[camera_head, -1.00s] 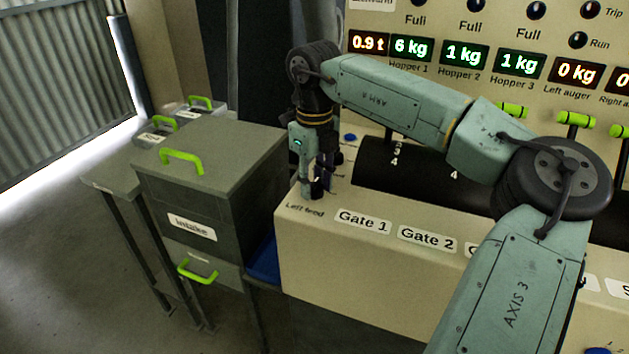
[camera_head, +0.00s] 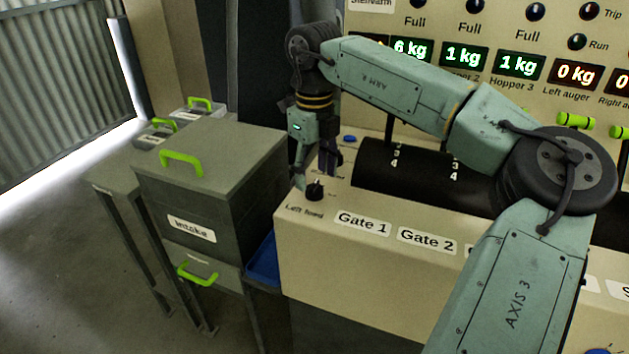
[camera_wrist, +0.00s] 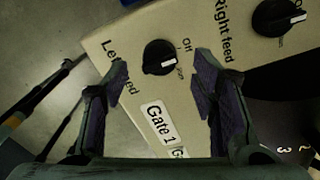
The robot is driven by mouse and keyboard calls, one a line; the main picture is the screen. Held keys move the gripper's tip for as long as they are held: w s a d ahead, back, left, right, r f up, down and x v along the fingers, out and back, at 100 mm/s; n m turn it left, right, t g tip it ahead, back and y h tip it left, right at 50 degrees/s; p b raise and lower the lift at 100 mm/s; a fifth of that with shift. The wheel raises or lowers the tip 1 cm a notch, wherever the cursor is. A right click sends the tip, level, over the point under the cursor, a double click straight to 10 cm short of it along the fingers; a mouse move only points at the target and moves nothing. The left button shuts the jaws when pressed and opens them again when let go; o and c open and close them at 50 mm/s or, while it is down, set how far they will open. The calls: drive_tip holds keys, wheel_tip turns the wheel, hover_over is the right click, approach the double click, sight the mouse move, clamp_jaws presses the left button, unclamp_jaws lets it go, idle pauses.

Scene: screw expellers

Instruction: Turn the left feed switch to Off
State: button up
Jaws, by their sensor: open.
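The left feed switch is a round black knob (camera_head: 315,190) on the front left corner of the cream panel, and it also shows in the wrist view (camera_wrist: 158,56). Its white pointer mark faces right and slightly down in the wrist view, below the word "Off" and towards a smaller blurred label. My gripper (camera_head: 318,168) is just above and behind the knob in the head view. In the wrist view, my gripper (camera_wrist: 162,85) has its two fingers wide apart, with nothing between them. The knob appears beyond the fingertips, untouched as far as I can tell.
A second black knob, labelled "Right feed" (camera_wrist: 280,17), is at the upper right of the wrist view. A dark cylinder (camera_head: 405,178) lies behind the Gate 1 label (camera_head: 362,223). A grey intake box (camera_head: 215,180) with green handles stands close on the left.

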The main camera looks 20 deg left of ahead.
sight(314, 184)
wheel_tip(314, 184, up, 9)
drive_tip(key=shift+f, duration=0.1)
idle(0.6)
